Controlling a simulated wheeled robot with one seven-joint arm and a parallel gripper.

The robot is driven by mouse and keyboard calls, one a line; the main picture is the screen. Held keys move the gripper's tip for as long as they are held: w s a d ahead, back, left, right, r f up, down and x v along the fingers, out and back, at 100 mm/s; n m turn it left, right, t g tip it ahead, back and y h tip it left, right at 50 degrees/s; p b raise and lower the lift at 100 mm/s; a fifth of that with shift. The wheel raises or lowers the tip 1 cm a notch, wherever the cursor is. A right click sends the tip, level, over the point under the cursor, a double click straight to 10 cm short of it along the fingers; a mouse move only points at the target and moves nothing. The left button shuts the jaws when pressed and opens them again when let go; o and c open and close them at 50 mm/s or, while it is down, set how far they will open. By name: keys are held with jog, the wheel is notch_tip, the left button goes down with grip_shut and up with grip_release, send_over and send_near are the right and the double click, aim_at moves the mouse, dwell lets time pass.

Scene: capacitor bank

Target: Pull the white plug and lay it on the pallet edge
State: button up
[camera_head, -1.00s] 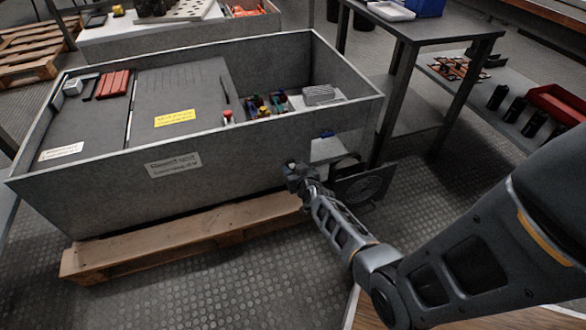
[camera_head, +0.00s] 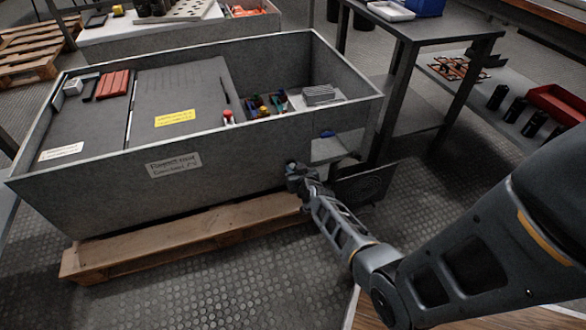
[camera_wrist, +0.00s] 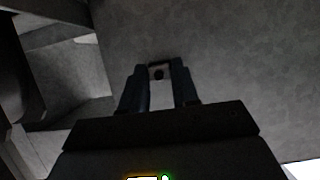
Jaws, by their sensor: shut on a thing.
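My gripper (camera_head: 291,168) is at the front wall of the grey cabinet (camera_head: 215,165), low and near its right end. In the wrist view, my two dark fingers (camera_wrist: 159,69) are closed on a small pale piece with a dark spot, the white plug (camera_wrist: 159,67). The grey wall surface fills the view just beyond it. I cannot tell whether the plug is still seated in the wall. In the head view the plug is hidden by my gripper. The wooden pallet (camera_head: 180,236) lies under the cabinet, its front edge sticking out below and left of my gripper.
A dark panel (camera_head: 362,187) stands out from the cabinet's right end, beside my gripper. A grey table (camera_head: 435,30) stands behind it. Inside the open-topped cabinet are coloured parts (camera_head: 266,104) and a red-topped piece (camera_head: 228,116). The floor in front of the pallet is clear.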

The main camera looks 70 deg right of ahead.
grip_shut()
jog(key=o, duration=1.5)
grip_release()
jog(key=p+v, duration=0.5)
jog(key=v, duration=0.2)
jog(key=shift+s+a, duration=0.3)
jog(key=shift+r, duration=0.1)
